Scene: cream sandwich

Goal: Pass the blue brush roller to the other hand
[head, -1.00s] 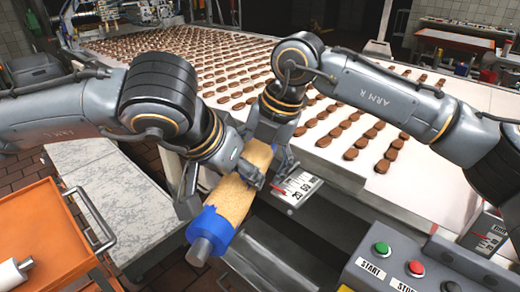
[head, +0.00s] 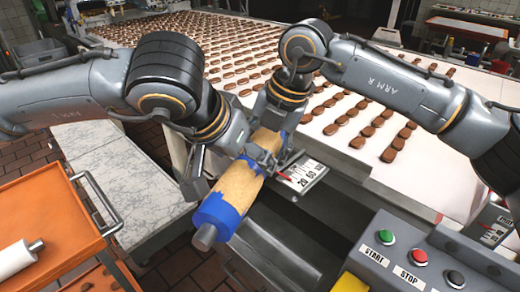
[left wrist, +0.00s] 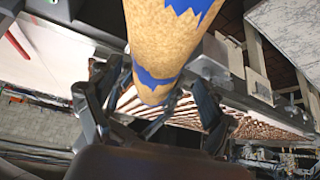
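The blue brush roller (head: 234,188) has a tan bristled middle, blue ends and a grey axle stub. It is held in the air, tilted, its near blue end toward the lower left. My left gripper (head: 226,176) has its fingers spread about the roller, one on its left side. In the left wrist view the roller (left wrist: 158,40) passes between the spread fingers (left wrist: 148,98), with gaps on both sides. My right gripper (head: 272,152) is at the roller's far end and appears to hold it; its contact is partly hidden.
A conveyor (head: 330,160) with rows of chocolate biscuits lies behind. A button box (head: 400,262) stands lower right. An orange cart (head: 60,225) with a white roller (head: 18,258) is at left, near a marble-topped table (head: 125,190).

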